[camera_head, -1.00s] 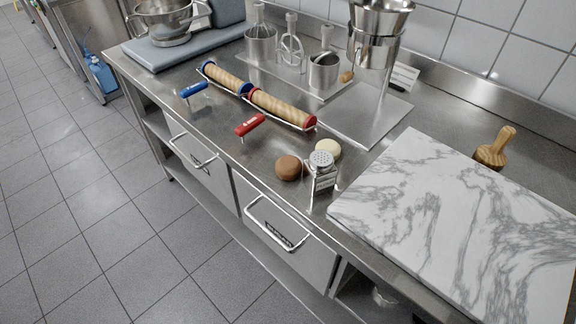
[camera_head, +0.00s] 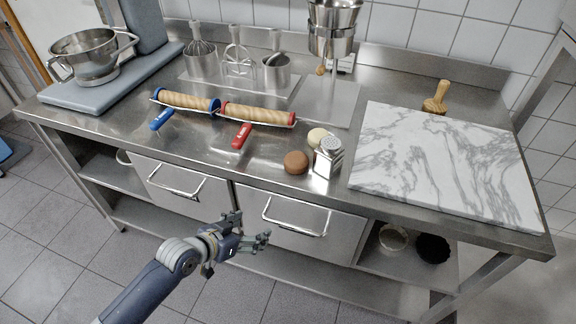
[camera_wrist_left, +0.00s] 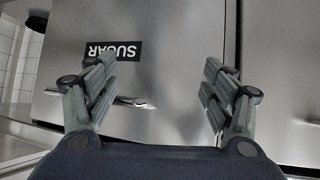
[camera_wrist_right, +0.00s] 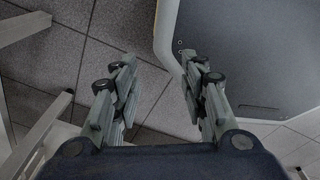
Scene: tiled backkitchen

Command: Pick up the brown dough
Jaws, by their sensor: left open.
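The brown dough (camera_head: 296,162) is a round brown ball near the front edge of the steel counter.
A marble board (camera_head: 447,165) covers the counter's right. Two rolling pins (camera_head: 186,102) (camera_head: 258,114) lie on the left, with blue (camera_head: 160,118) and red (camera_head: 242,135) handled tools before them. Drawer handles (camera_head: 295,222) stick out at the front. A mixer bowl (camera_head: 88,57) stands far left.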

